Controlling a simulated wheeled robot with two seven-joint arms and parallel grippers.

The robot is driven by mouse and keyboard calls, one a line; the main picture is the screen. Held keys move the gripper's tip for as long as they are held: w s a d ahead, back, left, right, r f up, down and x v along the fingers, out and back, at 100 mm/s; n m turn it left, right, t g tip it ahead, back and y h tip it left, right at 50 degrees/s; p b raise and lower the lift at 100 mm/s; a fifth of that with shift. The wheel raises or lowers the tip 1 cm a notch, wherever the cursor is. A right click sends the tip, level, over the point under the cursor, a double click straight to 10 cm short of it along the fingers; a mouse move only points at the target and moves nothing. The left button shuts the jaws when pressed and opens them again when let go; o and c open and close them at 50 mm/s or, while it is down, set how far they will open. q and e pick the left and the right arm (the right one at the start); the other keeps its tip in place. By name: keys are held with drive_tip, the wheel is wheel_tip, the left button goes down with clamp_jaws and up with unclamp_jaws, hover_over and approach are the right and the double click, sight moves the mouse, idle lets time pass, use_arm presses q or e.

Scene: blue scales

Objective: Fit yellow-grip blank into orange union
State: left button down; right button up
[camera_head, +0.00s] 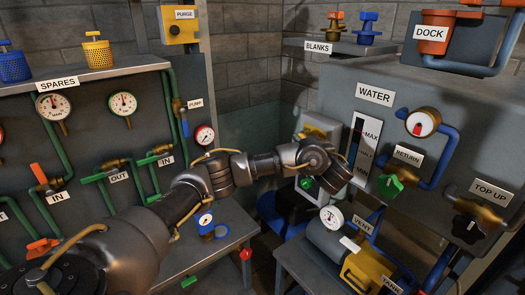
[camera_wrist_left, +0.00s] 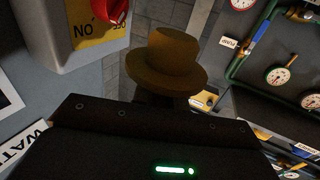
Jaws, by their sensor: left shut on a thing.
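My left gripper (camera_head: 320,160) is at the end of the arm reaching to the middle of the head view; its fingertips are hidden there by the wrist. In the left wrist view, a dull yellow-brown, hat-shaped piece (camera_wrist_left: 172,58) with a wide round flange stands just beyond the dark gripper body. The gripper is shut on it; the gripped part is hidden. It looks like the yellow-grip blank. An orange cup-shaped fitting (camera_head: 430,42), likely the orange union, sits under the DOCK label at upper right, joined to blue pipe. The gripper is apart from it, lower and left. My right gripper is not in view.
The BLANKS shelf (camera_head: 308,47) holds a red-topped piece (camera_head: 335,21) and a blue piece (camera_head: 367,27). A grey WATER panel (camera_head: 390,75) with gauge, pipes and valves stands at right. The SPARES shelf (camera_head: 110,72) is at left. A red knob (camera_wrist_left: 115,11) shows near the gripper.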

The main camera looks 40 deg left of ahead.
use_arm(q)
drive_tip(key=s+d+r+m+t+h, duration=0.1)
drive_tip(key=s+d+m+t+h, duration=0.3)
drive_tip(key=d, duration=0.7)
drive_tip(key=s+d+r+m+t+h, duration=0.1)
drive_tip(key=s+d+m+t+h, duration=0.35)
drive_tip(key=d, duration=0.65)
drive_tip(key=s+d+f+m+h+b, duration=0.1)
drive_tip(key=s+d+f+h+b, duration=0.1)
drive_tip(key=f+b, duration=0.3)
drive_tip(key=s+d+f+m+g+h+b, duration=0.1)
drive_tip(key=s+d+f+h+b, duration=0.1)
drive_tip(key=f+b, duration=0.4)
wheel_tip(320, 180, down, 3)
drive_tip(key=shift+s+r+h, duration=0.2)
drive_tip(key=shift+s+h, duration=0.65)
drive_tip(key=shift+s, duration=0.25)
drive_tip(key=shift+d+g, duration=0.2)
drive_tip(key=shift+g, duration=0.05)
